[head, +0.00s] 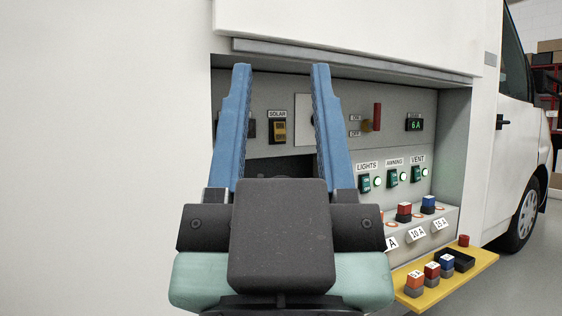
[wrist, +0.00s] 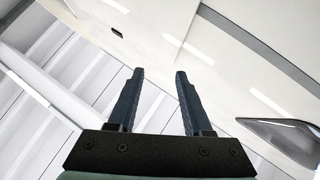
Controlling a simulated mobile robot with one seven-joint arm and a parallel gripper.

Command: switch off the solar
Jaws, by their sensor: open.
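The solar switch (head: 278,131), a dark rocker with a yellow part, sits on the grey back panel under a label reading SOLAR (head: 277,114). It shows between my gripper's fingers in the head view. My gripper (head: 281,68) is open and empty, with two blue fingers pointing up in front of the service bay. It looks apart from the panel, though the distance is hard to judge. In the wrist view my gripper (wrist: 157,72) points at the white vehicle body and the ceiling, and the switch is not visible there.
Right of the solar switch are a red lever (head: 377,116), a green 6 A display (head: 415,125) and the LIGHTS (head: 365,183), AWNING (head: 392,177) and VENT (head: 417,173) switches. A yellow shelf (head: 482,260) with fuse blocks juts out below. The bay's top edge (head: 350,62) overhangs.

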